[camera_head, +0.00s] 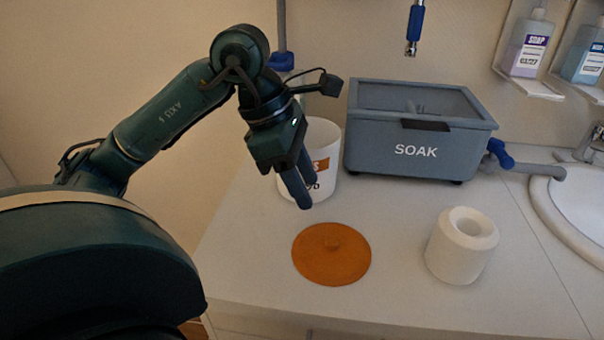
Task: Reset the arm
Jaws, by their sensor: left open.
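My left arm reaches in from the left over the counter. Its gripper (302,197) points down, open, with nothing seen between its fingers. The fingers hang in front of a white jar (325,143) with an orange label, hiding part of it. An orange round lid (332,258) with a small knob lies flat on the counter, nearer to me than the fingertips. The gripper appears apart from the lid; whether it touches the jar I cannot tell. My right gripper is not in view.
A grey SOAK tub (415,151) stands behind on the white counter (390,308). A white cylinder with a hollow top (462,247) stands to the right, near a sink (545,212). A blue nozzle (414,24) hangs above. Bottles stand on wall shelves. The front counter is clear.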

